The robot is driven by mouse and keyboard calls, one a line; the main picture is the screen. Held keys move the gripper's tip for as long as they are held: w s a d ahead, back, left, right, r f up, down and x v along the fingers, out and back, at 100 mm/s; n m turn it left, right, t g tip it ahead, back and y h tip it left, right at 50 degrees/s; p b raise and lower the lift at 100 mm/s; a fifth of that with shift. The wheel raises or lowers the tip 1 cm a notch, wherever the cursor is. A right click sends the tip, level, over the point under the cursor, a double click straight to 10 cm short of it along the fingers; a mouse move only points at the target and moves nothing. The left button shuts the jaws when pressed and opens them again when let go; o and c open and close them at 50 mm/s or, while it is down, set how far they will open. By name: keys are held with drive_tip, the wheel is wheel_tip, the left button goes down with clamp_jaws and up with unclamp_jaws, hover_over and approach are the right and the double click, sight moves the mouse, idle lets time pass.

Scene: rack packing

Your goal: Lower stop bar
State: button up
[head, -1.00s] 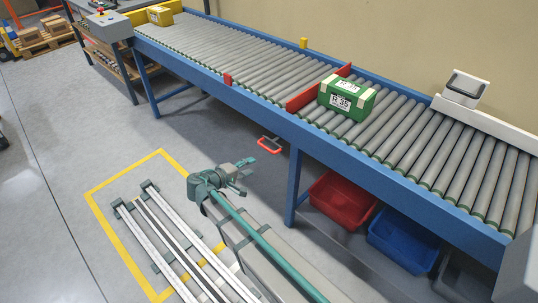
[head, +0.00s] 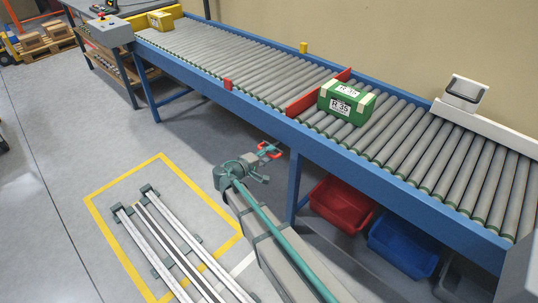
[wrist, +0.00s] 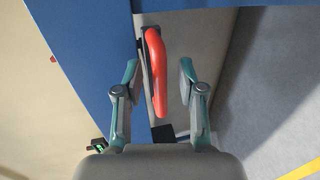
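The red stop bar (head: 318,93) stands up across the rollers of the conveyor, above their tops. A red handle (head: 268,151) hangs below the conveyor's blue side rail. In the wrist view the red handle (wrist: 157,75) runs lengthwise between my two fingers. My gripper (head: 262,160) is at the handle in the head view. My gripper (wrist: 159,78) is open in the wrist view, with a gap visible on each side of the handle.
A green box labelled R 35 (head: 346,103) sits on the rollers beside the stop bar. A blue leg (head: 295,185) stands just right of my gripper. A red bin (head: 341,205) and a blue bin (head: 403,248) are under the conveyor. A yellow box (head: 160,20) is at the far end.

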drive_tip(key=shift+w+d, duration=0.2)
drive_tip(key=shift+d, duration=0.1)
clamp_jaws()
drive_tip(key=shift+f, duration=0.1)
